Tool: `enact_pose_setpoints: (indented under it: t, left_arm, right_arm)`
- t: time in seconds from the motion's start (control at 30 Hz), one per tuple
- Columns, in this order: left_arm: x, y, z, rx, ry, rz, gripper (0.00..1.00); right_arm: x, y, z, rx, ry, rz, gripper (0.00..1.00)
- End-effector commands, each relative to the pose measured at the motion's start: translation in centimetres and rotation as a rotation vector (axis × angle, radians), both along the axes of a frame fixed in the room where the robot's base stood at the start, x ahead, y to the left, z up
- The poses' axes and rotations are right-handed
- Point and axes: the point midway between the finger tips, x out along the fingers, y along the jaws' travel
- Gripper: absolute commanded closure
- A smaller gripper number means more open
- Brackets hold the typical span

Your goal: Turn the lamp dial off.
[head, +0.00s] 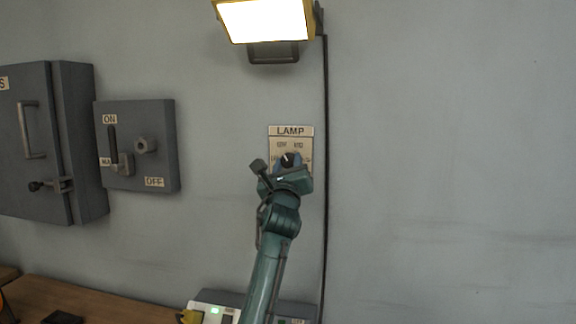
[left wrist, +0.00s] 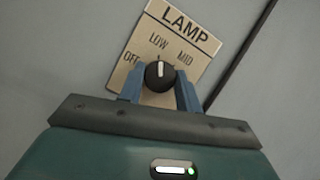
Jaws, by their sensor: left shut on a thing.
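The lamp dial (head: 289,160) is a round black knob with a white pointer line on a beige plate (head: 290,131) marked LAMP, on the grey wall. In the left wrist view the dial (left wrist: 159,75) sits between my two blue fingers, and its pointer aims between OFF and MID, near LOW. OFF, LOW and MID show on the plate (left wrist: 182,22); the lower part is hidden. My left gripper (left wrist: 160,92) is shut on the dial; it also shows in the head view (head: 288,171). The lamp (head: 265,20) above is lit bright white. My right gripper is not in view.
A grey switch box (head: 166,115) marked ON and OFF and a larger grey cabinet (head: 92,140) are on the wall at left. A black cable (head: 325,110) runs down right of the plate. A wooden bench (head: 110,308) is below. The wall at right is clear.

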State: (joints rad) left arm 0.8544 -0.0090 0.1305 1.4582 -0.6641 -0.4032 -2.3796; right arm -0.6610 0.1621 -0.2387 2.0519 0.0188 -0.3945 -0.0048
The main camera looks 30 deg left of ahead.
Motion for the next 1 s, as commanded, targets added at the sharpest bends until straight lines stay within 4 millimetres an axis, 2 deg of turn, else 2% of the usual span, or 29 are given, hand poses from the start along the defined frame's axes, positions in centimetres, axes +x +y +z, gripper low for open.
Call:
enact_pose_setpoints:
  t: [0.03, 0.23, 0.63, 1.0]
  left_arm:
    - [-0.01, -0.01, 0.00, 0.000, 0.000, 0.000, 0.74]
    - [-0.01, -0.01, 0.00, 0.000, 0.000, 0.000, 0.89]
    - [0.02, -0.11, -0.07, -0.085, -0.023, -0.001, 0.89]
    - [0.06, -0.27, 0.17, -0.382, -0.099, 0.000, 0.89]
  right_arm:
    - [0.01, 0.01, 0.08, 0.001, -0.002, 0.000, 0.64]
    - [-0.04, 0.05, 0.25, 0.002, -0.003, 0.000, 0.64]
    - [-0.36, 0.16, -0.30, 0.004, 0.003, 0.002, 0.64]
    - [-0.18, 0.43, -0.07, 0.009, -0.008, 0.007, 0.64]
